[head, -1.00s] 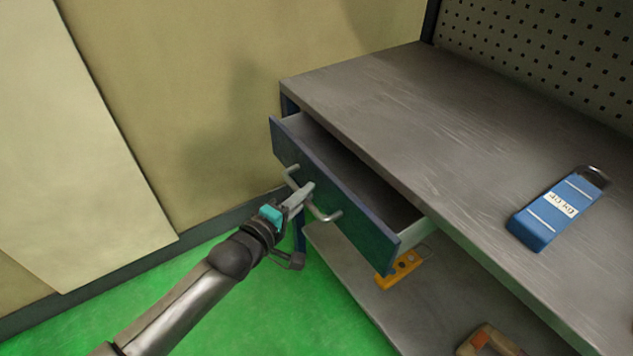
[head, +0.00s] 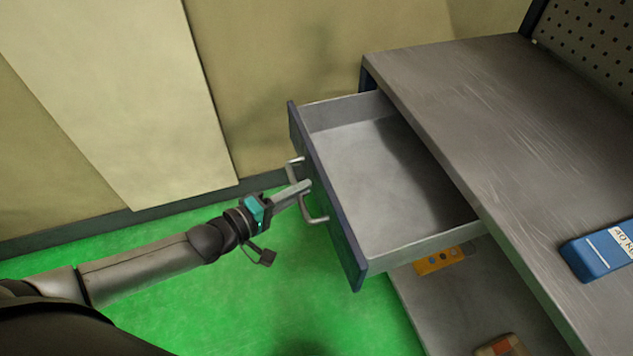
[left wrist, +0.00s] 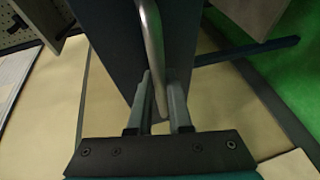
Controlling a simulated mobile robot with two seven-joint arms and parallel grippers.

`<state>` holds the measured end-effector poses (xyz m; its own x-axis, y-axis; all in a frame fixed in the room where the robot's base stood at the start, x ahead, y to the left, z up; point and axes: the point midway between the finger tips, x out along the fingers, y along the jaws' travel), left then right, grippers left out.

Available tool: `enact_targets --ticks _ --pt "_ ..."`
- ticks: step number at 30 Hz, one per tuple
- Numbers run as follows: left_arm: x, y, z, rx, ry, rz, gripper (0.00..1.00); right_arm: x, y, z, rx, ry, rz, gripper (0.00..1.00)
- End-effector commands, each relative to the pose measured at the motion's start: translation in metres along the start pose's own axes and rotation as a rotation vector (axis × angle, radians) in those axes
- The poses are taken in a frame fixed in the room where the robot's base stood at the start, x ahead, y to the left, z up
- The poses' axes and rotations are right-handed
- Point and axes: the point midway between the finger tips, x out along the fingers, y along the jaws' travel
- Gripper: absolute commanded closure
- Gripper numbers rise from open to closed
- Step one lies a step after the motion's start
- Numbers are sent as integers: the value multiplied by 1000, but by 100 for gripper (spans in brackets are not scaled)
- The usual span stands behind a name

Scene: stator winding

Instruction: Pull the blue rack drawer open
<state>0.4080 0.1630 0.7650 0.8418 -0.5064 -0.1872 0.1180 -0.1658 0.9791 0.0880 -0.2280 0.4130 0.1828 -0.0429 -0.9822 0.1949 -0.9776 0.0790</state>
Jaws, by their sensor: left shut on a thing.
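The blue-fronted drawer (head: 338,222) stands well out from under the grey rack top in the head view. Its grey inside (head: 385,175) is visible and looks empty. A metal bar handle (head: 316,219) sits on its front. In the left wrist view the handle (left wrist: 152,50) runs between the two fingers of my left gripper (left wrist: 160,95), close to the drawer front (left wrist: 110,40). My right gripper is not in view.
A blue labelled block (head: 597,258) lies on the grey rack top (head: 470,110). A lower shelf (head: 440,300) holds a yellow piece (head: 438,262) and a brownish item (head: 500,346). Green floor (head: 290,280) is free left of the drawer. A beige wall stands behind.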

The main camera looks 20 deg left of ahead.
Motion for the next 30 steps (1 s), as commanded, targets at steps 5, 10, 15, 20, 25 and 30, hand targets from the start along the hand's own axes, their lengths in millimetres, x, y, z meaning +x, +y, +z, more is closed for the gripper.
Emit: enact_targets --ticks 5,10,15,20,25,30 --pt "-12 -3 -5 0 -1 -1 100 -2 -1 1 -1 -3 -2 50" --pt "-14 -3 -6 0 -1 1 100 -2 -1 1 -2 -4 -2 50" --pt "-14 -3 -6 -1 0 1 100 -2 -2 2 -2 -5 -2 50" --pt "-14 -3 -6 -1 0 1 73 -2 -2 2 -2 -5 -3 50" --pt "-14 -3 -6 -1 0 1 70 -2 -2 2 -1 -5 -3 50" --pt "-14 -3 -5 -1 0 1 70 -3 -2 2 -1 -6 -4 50"
